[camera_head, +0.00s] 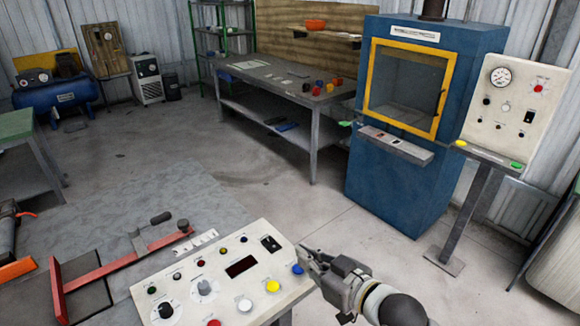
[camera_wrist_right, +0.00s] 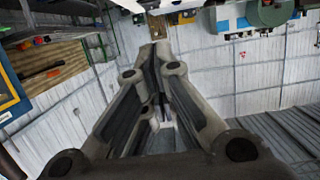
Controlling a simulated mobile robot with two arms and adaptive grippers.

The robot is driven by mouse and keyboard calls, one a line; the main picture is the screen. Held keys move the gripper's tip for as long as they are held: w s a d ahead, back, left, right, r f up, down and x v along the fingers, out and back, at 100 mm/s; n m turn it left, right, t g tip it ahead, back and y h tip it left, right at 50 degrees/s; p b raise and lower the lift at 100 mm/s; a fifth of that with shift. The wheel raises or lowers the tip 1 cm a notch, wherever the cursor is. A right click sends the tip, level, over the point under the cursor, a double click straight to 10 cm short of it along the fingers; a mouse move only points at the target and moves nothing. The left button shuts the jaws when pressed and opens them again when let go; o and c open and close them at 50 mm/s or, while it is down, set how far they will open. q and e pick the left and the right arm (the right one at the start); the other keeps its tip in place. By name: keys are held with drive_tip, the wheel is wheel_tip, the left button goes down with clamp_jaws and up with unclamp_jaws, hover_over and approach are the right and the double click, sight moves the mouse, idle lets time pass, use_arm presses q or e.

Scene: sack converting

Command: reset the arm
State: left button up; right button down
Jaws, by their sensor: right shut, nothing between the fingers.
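My right gripper (camera_head: 308,257) is at the lower middle of the head view, its fingers pointing left. It is beside the right edge of a white control panel (camera_head: 222,278), near a blue knob (camera_head: 297,269). I cannot tell whether it touches the panel. In the right wrist view the gripper's fingers (camera_wrist_right: 155,60) come together at the tips with nothing between them. My left gripper is not in view.
A blue cabinet (camera_head: 414,190) with a yellow-framed window stands at the back right. A white gauge panel (camera_head: 513,103) stands beside it. A long workbench (camera_head: 268,76) stands behind. Grey floor (camera_head: 270,200) is clear between the panel and the bench.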

drive_tip(key=s+d+f+m+g+h, duration=0.25)
drive_tip(key=s+d+f, duration=0.3)
drive_tip(key=s, duration=0.35)
drive_tip(key=s+d+f+m+g+h, duration=0.1)
drive_tip(key=s+d+f+g+h, duration=0.25)
drive_tip(key=s+f, duration=0.35)
drive_tip(key=s+d+f+m+g+h, duration=0.25)
drive_tip(key=s+d+f, duration=0.2)
drive_tip(key=s, duration=0.55)
wheel_tip(320, 180, down, 26)
drive_tip(key=n+g+b, duration=0.1)
drive_tip(key=b, duration=0.1)
use_arm(q)
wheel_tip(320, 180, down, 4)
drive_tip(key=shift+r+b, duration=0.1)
drive_tip(key=shift+b, duration=0.8)
use_arm(e)
drive_tip(key=s+d+f+g, duration=0.1)
drive_tip(key=s+d+f, duration=0.2)
drive_tip(key=s+f, duration=1.4)
wheel_tip(320, 180, down, 3)
drive_tip(key=shift+s+r+g, duration=0.2)
drive_tip(key=shift+g, duration=0.15)
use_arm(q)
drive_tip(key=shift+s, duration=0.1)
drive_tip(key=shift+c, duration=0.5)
use_arm(e)
drive_tip(key=shift+w, duration=0.1)
